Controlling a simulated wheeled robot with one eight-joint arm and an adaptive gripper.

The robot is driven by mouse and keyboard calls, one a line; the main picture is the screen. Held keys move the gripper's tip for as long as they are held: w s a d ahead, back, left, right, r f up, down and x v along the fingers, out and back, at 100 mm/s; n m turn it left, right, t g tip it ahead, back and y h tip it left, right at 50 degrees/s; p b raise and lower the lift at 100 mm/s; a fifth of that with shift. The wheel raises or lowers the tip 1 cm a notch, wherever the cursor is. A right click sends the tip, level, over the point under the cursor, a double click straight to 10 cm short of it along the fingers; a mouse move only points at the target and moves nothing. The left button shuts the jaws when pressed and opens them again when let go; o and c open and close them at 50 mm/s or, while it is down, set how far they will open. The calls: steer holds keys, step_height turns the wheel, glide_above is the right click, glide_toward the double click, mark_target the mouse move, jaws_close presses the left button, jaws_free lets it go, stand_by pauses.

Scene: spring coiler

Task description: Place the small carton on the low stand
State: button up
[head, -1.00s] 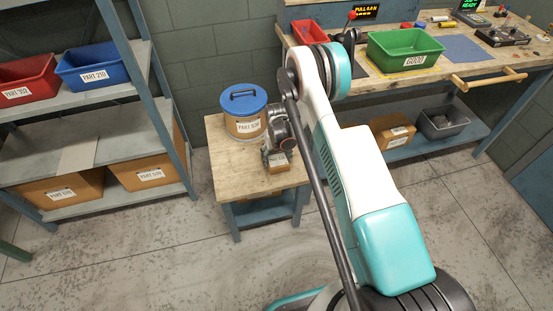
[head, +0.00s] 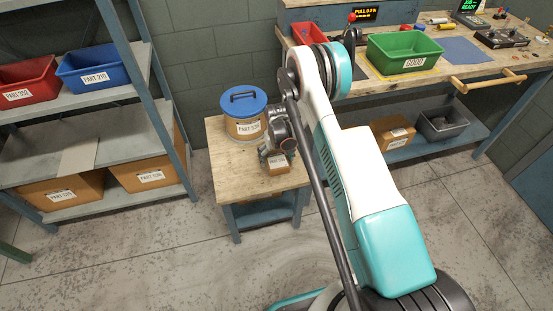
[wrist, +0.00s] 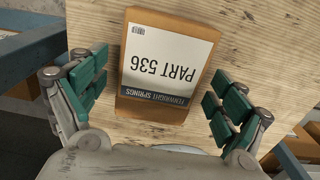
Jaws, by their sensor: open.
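The small carton (wrist: 165,65) is brown with a white label reading PART 536, upside down in the wrist view. It appears to rest on the wooden top of the low stand (wrist: 250,45). In the head view the carton (head: 278,164) shows near the right edge of the stand top (head: 240,180), partly hidden by my gripper (head: 271,152). My gripper is open. In the wrist view its green-padded fingers are spread on either side of the carton's near end, with gaps on both sides.
A round tub with a blue lid (head: 243,113) stands on the low stand, close behind and left of my gripper. A shelf rack (head: 95,125) with bins and cartons is at the left. A workbench (head: 400,75) with a green bin (head: 404,50) is at the right.

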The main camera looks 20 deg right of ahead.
step_height(320, 180, up, 11)
steer(key=p, duration=0.4)
step_height(320, 180, up, 20)
steer(key=t, duration=0.2)
glide_above(277, 159)
steer(key=s, duration=0.2)
steer(key=s+r+t, duration=0.1)
steer(key=s+r, duration=0.7)
steer(key=r, duration=0.5)
steer(key=s+r+t, duration=0.2)
steer(key=s+r, duration=0.1)
steer(key=s, duration=0.9)
steer(key=s+r+t, duration=0.2)
steer(key=s+r, duration=0.2)
steer(key=s, duration=0.7)
steer(key=shift+s+r, duration=0.3)
steer(key=shift+s, duration=0.05)
